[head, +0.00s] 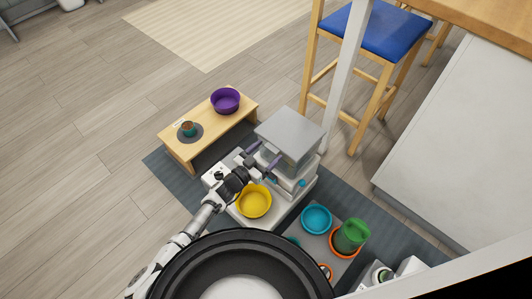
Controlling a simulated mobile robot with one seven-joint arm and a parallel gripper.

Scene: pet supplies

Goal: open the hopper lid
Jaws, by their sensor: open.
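The pet feeder's hopper (287,161) stands near the middle of the head view, on a white base with a yellow bowl (254,201) in front. Its flat grey lid (291,132) lies across the top and looks closed. My gripper (261,161) is at the left side of the hopper, just below the lid's near-left edge. Its two purple-grey fingers are apart, with nothing seen between them. I cannot tell whether a fingertip touches the lid or hopper.
A blue-seated stool (376,27) and white counter (455,135) are right. A grey tray (309,248) holds a blue bowl (317,219) and green cup (352,236).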

